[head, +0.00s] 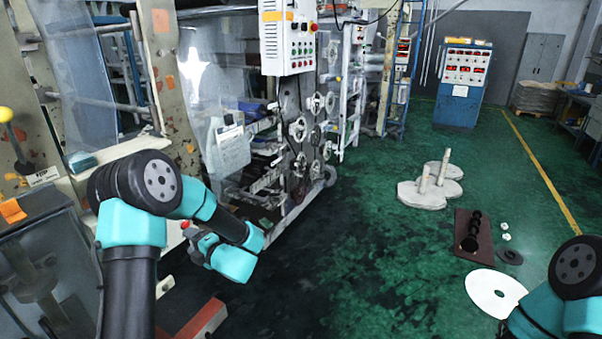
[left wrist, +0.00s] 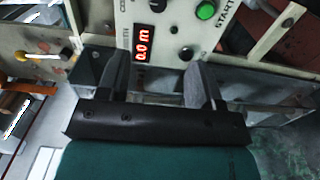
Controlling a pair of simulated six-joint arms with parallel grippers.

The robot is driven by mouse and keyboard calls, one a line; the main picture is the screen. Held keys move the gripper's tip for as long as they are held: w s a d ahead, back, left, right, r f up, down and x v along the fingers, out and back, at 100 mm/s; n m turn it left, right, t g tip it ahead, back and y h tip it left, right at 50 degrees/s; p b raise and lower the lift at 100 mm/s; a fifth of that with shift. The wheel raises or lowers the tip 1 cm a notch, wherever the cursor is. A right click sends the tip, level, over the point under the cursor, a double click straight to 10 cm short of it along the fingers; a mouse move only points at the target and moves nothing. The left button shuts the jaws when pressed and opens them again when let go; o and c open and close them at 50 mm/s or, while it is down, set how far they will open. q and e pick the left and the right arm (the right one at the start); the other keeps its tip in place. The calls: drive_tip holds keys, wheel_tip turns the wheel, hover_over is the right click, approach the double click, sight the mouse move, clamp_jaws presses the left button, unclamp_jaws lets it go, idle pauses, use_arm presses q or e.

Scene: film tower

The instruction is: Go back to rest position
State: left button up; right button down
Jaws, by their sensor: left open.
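My left gripper (left wrist: 157,84) is open in the left wrist view, its two dark fingers spread apart with nothing seen between them. Beyond the fingers is a light control panel with a red digital display (left wrist: 143,45) and a green start button (left wrist: 206,10). In the head view my left arm is bent, and its wrist end points back toward the machine at the left; the fingers are hard to make out there. Of my right arm only a part shows at the bottom right corner, and its gripper is outside the picture.
The film machine (head: 300,130) stands close at the left, with a white control box (head: 284,38) above. On the green floor at the right are pale round bases (head: 422,195), a brown board (head: 474,237) and a white disc (head: 494,291). The middle floor is clear.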

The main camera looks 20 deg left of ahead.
use_arm(q)
drive_tip(key=d+f+m+t+h, duration=0.2)
drive_tip(key=d+f+m+h, duration=0.5)
drive_tip(key=f+m, duration=0.3)
drive_tip(key=d+f+m+t+h, duration=0.3)
drive_tip(key=d+f+m+h, duration=0.5)
drive_tip(key=f, duration=0.3)
drive_tip(key=s+d+f+m+g+h, duration=0.3)
drive_tip(key=s+d+m, duration=0.3)
drive_tip(key=s, duration=0.3)
drive_tip(key=s+d+f+m+g+h, duration=0.3)
drive_tip(key=s+d+f+m+g, duration=0.2)
drive_tip(key=s, duration=0.5)
drive_tip(key=shift+d+f+m+g, duration=0.35)
drive_tip(key=shift+d+m, duration=0.35)
drive_tip(key=shift+m, duration=0.5)
